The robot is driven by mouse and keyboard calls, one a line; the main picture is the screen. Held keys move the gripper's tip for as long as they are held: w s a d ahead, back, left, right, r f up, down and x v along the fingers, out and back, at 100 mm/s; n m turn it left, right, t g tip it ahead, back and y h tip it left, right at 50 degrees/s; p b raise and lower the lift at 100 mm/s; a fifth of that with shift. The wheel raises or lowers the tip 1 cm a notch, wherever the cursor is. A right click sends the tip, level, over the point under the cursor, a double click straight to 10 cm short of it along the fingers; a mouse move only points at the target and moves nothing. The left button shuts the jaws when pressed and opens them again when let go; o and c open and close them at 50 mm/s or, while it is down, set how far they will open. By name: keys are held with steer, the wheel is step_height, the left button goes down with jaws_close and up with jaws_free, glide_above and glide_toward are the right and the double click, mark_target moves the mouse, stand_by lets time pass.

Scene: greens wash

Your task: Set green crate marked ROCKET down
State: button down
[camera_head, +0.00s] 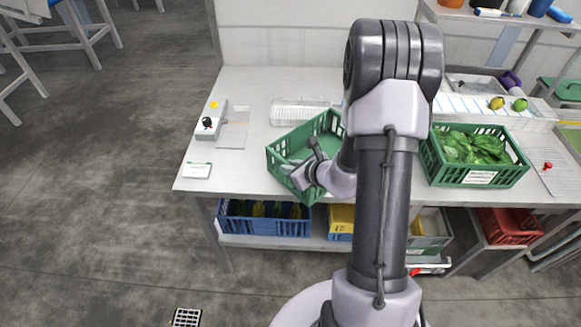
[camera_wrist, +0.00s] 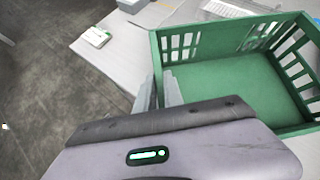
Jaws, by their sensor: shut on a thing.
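A green slatted crate (camera_head: 276,168) is over the front middle of the worktable, turned at an angle to its edge. I cannot read a ROCKET mark on it. In the wrist view the crate (camera_wrist: 222,47) shows a bare green floor where visible. My gripper (camera_head: 296,176) is shut on the crate's near wall; its fingers show at the near-left corner in the wrist view (camera_wrist: 160,92). I cannot tell whether the crate touches the tabletop. My arm hides the crate's right part in the head view.
A second green crate (camera_head: 428,166) full of leafy greens, with a white label, stands to the right. A clear tray (camera_head: 298,112) lies behind the held crate. A white card (camera_head: 196,170) and small scale-like device (camera_head: 211,122) are left. Free tabletop (camera_head: 235,172) lies between.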

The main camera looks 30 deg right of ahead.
steer(key=c, duration=1.5)
jaws_free()
steer(key=shift+f, duration=0.1)
steer(key=shift+o, duration=0.2)
